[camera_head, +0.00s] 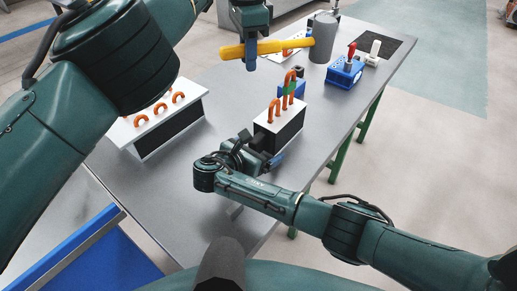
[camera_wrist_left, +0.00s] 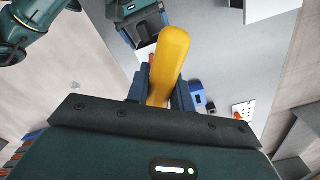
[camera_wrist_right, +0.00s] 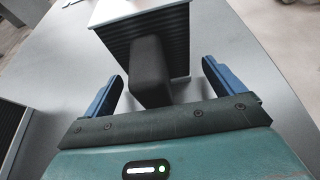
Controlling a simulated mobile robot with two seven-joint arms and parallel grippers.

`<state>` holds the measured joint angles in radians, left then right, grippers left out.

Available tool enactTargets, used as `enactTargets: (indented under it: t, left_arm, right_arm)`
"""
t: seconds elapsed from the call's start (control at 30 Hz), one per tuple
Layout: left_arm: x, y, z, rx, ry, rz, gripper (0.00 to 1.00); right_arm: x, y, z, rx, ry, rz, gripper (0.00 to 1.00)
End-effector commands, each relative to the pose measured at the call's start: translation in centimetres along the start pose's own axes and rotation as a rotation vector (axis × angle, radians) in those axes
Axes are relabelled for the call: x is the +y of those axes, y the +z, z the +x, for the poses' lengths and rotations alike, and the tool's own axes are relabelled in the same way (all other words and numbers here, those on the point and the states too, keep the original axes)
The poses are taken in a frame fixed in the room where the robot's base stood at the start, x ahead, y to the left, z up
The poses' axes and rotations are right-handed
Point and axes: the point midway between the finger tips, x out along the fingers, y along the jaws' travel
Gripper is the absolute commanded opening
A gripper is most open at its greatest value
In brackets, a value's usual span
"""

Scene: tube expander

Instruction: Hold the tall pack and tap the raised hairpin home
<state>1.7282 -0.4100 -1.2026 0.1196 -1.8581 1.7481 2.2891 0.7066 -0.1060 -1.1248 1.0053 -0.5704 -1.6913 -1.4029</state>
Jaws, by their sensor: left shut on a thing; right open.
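The tall pack (camera_head: 279,132), with dark fins and a white top, stands on the table with orange hairpins on top. The raised hairpin (camera_head: 287,85) stands higher than its neighbours. My left gripper (camera_head: 251,62) is shut on the yellow handle of a mallet (camera_head: 280,46), whose grey head is to the right, above and beyond the pack. The handle also shows in the left wrist view (camera_wrist_left: 170,60). My right gripper (camera_wrist_right: 160,88) is open beside the pack, its blue fingers on either side of a dark block (camera_wrist_right: 150,68) at the pack's near side, apart from it.
A wider pack (camera_head: 160,135) with several orange hairpins stands at the left. A blue box (camera_head: 345,72) with a red-handled tool and a white upright piece (camera_head: 374,50) are at the far right, near a dark mat (camera_head: 385,43). The table's right edge is close to the tall pack.

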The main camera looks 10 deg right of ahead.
Motion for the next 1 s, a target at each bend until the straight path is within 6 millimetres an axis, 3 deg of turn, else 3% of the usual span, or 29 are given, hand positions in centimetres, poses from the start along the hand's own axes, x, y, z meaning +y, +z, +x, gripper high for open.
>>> enactTargets:
  t: [0.97,1.0]
  left_arm:
    - [-0.01,-0.05,-0.14,0.003,-0.002,0.001,0.0]
    - [-0.01,-0.04,-0.14,0.003,-0.002,0.001,0.0]
  right_arm:
    - [-0.01,0.01,-0.05,0.0,-0.001,0.0,0.15]
    - [-0.01,0.01,-0.06,0.0,-0.001,0.0,0.65]
